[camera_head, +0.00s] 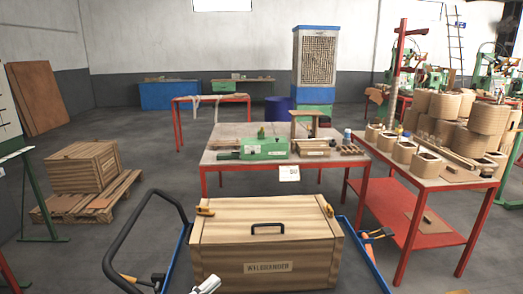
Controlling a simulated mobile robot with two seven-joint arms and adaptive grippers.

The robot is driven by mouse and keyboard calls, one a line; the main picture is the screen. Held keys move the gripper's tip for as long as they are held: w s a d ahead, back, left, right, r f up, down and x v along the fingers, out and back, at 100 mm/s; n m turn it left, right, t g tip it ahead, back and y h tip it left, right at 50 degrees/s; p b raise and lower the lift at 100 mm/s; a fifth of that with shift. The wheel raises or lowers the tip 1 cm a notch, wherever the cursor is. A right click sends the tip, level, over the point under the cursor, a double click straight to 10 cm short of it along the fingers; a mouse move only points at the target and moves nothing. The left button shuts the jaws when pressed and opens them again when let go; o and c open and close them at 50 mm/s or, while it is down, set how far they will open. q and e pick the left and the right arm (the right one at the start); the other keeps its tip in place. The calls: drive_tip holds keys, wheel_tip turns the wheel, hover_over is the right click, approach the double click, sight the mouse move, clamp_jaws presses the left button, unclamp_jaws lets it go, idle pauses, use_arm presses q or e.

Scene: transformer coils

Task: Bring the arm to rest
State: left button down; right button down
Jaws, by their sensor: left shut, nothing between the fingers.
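My left gripper (207,285) shows only in part at the bottom edge of the head view, pale grey. It is shut and empty, in front of the lower left part of a wooden crate. The rest of my left arm is out of the picture. My right gripper is not in view. The wooden crate (225,231) has a closed lid with a black handle and a label on its front. It sits on a blue-framed cart (176,262) with a black push bar.
A red-framed table (236,170) with a green device stands behind the crate. A red bench (432,182) with several coils stands at the right. Another crate (80,168) lies on a pallet (120,190) at the left. Grey floor is free between the pallet and the cart.

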use_arm(q)
drive_tip(key=s+a+f+n+y, duration=0.2)
drive_tip(key=s+f+n+y, duration=0.1)
drive_tip(key=f+n, duration=0.3)
drive_tip(key=s+a+f+n+y, duration=0.2)
drive_tip(key=s+f+n+y, duration=0.1)
drive_tip(key=f+n, duration=0.3)
drive_tip(key=shift+s+a+f+n, duration=0.25)
drive_tip(key=shift+s+n, duration=0.05)
drive_tip(key=shift+s, duration=0.25)
drive_tip(key=c, duration=2.5)
unclamp_jaws()
drive_tip(key=s+a+f+n+g+y, duration=0.2)
drive_tip(key=s+f+n+g, duration=0.2)
drive_tip(key=s+f+n, duration=0.4)
drive_tip(key=s+f, duration=0.4)
drive_tip(key=shift+s+a+y, duration=0.3)
drive_tip(key=shift+s+a, duration=0.05)
drive_tip(key=shift+s, duration=0.05)
drive_tip(key=o, duration=0.3)
drive_tip(key=shift+s+f+n, duration=0.2)
drive_tip(key=shift+s+n, duration=0.05)
drive_tip(key=shift+n, duration=0.05)
drive_tip(key=shift+o, duration=0.2)
drive_tip(key=shift+w+a, duration=0.1)
